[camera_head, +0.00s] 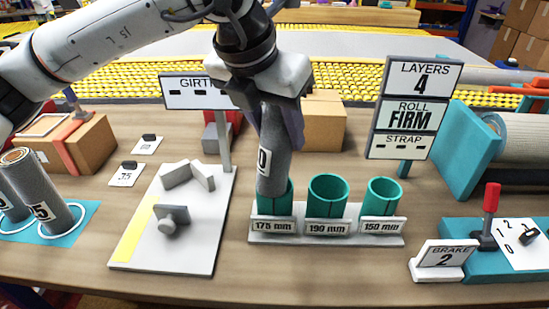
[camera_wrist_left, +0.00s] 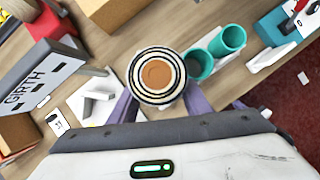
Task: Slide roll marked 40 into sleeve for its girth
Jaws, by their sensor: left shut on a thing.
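My left gripper (camera_head: 275,115) is shut on a grey roll (camera_head: 273,165) and holds it upright. The roll's label is partly hidden; only a "0" shows. Its lower end is at the mouth of the teal sleeve (camera_head: 275,200) marked 175 mm and appears to be inside it. The wrist view shows the roll's ringed top end (camera_wrist_left: 156,76) between the fingers. The teal sleeve marked 190 mm (camera_head: 327,196) and the one marked 150 mm (camera_head: 382,195) stand open and empty to the right. My right gripper is not in view.
Grey rolls (camera_head: 45,195), one marked 5, stand on a blue mat (camera_head: 82,212) at the left. A white board (camera_head: 190,255) with grey blocks lies left of the sleeves. A girth sign (camera_head: 198,92) and a layers sign (camera_head: 415,100) stand behind. A brake panel (camera_head: 455,255) is at right.

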